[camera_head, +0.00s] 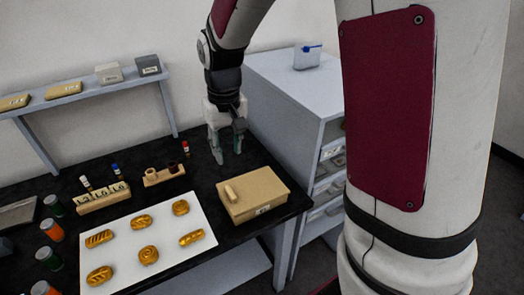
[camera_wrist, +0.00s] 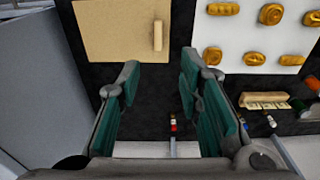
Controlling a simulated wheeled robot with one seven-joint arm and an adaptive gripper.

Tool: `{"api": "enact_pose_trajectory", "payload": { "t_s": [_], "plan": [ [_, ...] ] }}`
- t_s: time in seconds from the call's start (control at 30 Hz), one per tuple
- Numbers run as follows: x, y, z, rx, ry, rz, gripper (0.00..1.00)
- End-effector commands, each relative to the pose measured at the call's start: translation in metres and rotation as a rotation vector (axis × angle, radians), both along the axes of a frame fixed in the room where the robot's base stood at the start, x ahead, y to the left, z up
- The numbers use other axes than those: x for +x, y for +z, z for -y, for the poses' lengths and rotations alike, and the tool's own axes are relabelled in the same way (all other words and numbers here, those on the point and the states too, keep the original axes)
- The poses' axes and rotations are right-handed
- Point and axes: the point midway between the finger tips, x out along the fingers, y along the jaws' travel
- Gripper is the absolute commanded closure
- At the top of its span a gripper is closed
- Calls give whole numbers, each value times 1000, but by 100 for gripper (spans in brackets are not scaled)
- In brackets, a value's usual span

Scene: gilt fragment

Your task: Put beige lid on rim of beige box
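The beige box (camera_head: 263,210) stands near the right front corner of the black table, with a small label on its front. The beige lid (camera_head: 262,186) lies flat on top of the box and appears to cover it, with a raised bar handle toward its left side. In the wrist view the lid (camera_wrist: 115,35) shows at the upper left, handle on its right. Whether it is fully seated on the rim I cannot tell. My gripper (camera_head: 226,153) is open and empty above the table, behind the box and apart from it. Its fingers (camera_wrist: 160,75) show spread in the wrist view.
A white board (camera_head: 128,262) with several golden pastry-like pieces lies left of the box. Wooden holders (camera_head: 165,175) and several small jars (camera_head: 52,230) stand farther left. A grey drawer cabinet (camera_head: 285,85) is close on the right. A shelf (camera_head: 85,92) runs along the wall.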

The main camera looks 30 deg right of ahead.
Motion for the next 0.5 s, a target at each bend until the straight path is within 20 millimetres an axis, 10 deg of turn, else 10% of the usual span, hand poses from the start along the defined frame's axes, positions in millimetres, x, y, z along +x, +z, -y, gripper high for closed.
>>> {"api": "enact_pose_trajectory", "payload": {
  "t_s": [0.2, 0.5],
  "plan": [
    [-53, 73, 0, 9, 1, 123, 67],
    [-138, 129, 0, 6, 1, 281, 67]
  ]
}}
